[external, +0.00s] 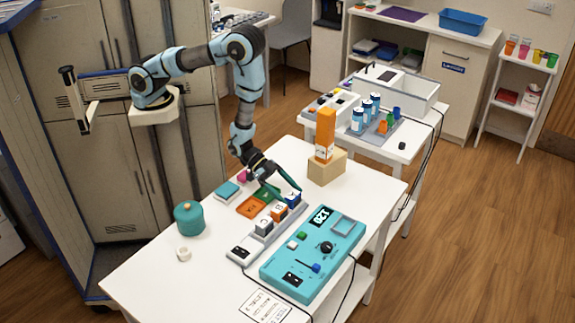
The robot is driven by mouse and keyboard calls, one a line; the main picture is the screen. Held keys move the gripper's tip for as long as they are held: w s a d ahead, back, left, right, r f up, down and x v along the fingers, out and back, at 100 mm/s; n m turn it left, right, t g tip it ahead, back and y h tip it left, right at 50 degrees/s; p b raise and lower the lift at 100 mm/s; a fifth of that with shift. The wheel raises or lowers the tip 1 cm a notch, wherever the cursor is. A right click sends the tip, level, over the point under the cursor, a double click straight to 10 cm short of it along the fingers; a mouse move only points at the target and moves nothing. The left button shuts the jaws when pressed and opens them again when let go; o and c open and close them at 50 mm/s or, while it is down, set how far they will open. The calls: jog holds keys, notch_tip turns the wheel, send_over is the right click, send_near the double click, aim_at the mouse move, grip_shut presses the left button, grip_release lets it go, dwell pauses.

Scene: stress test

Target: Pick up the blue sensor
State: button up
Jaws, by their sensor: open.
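The blue sensor (293,200) is a small block with a pale front. It stands at the far end of a grey rack (262,243) on the near white table, in a row with an orange sensor (279,213) and a grey sensor (263,226). My gripper (282,190) reaches down from the back left, with its fingers apart just above and behind the blue sensor. One finger comes close to the sensor's top; I cannot tell whether they touch. The jaws are open and hold nothing.
A teal device (312,257) with knobs and a display lies right of the rack. Orange (251,206) and green trays lie left of it. A tall orange box (325,134) stands on a cardboard block (326,168) behind. A teal jar (189,218) is at left. The table's front left is mostly clear.

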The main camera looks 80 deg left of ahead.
jog(key=shift+w+d+f, duration=0.15)
jog(key=shift+w+d, duration=0.05)
jog(key=shift+c, duration=0.2)
jog(key=c, duration=1.2)
jog(key=shift+o, duration=0.2)
